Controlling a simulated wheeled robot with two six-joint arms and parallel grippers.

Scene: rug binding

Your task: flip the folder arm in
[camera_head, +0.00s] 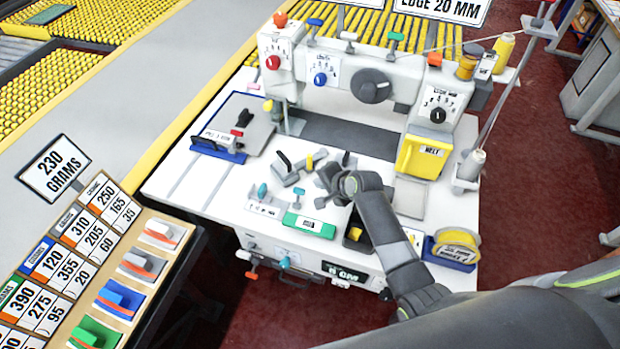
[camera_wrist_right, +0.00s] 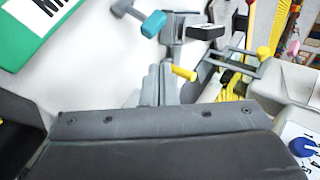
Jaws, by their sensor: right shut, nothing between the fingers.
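A grey bracket with a black lever and a yellow peg, which looks like the folder arm (camera_head: 290,172), sits on the white machine bed, in front of the dark sewing gap. Its yellow peg (camera_wrist_right: 183,73) shows in the right wrist view, close to my fingers. My right gripper (camera_head: 328,180) is just right of the bracket, low over the bed. Its fingers are together and empty; they also show in the right wrist view (camera_wrist_right: 158,85). I cannot tell whether they touch the bracket. My left gripper is out of view.
A teal-handled lever (camera_head: 298,195) and a green labelled block (camera_head: 308,224) stand in front of the bracket. A yellow box (camera_head: 424,156) is to the right, a blue-edged plate (camera_head: 222,153) to the left. A tape roll (camera_head: 455,246) is at the front right corner.

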